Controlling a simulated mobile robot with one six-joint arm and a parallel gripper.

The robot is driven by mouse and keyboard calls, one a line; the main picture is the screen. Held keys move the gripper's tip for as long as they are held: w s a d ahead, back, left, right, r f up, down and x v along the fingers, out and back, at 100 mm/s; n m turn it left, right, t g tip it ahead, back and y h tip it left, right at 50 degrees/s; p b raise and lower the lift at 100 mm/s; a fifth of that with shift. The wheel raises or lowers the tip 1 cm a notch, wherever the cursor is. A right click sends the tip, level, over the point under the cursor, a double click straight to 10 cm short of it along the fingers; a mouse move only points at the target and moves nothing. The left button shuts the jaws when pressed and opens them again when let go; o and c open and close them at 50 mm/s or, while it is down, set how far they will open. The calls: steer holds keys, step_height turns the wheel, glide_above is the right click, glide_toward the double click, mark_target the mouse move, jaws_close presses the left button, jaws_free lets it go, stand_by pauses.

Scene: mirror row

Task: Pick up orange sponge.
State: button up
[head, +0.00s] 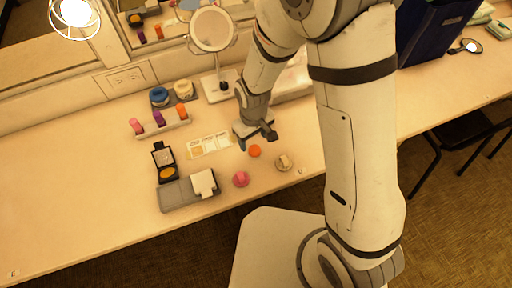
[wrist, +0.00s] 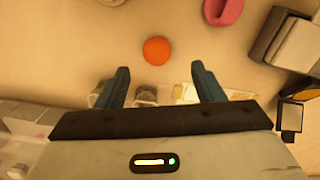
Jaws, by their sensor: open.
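The orange sponge (head: 254,151) is a small round piece lying on the pale counter, just in front of my gripper in the head view. In the wrist view the orange sponge (wrist: 156,50) lies beyond the fingertips, a little left of the midline between them. My gripper (head: 256,135) is over the counter, behind the sponge. In the wrist view my gripper (wrist: 158,76) has its two blue-grey fingers spread wide with nothing between them. The sponge is fully visible there and apart from the fingers.
A pink sponge (head: 241,179) and a round beige item (head: 284,162) lie near the orange one. A grey tray (head: 176,195) with a white block and an open compact (head: 164,163) stand left. A round mirror (head: 212,32) stands behind. The counter's left front is clear.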

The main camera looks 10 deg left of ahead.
mark_target(256, 149)
steer(key=shift+w+d+f+p, duration=0.15)
steer(key=shift+f+p, duration=0.2)
steer(key=shift+f, duration=1.3)
steer(key=shift+d+f+p, duration=0.1)
steer(key=shift+f+p, duration=0.2)
steer(key=shift+f, duration=1.3)
steer(key=c, duration=1)
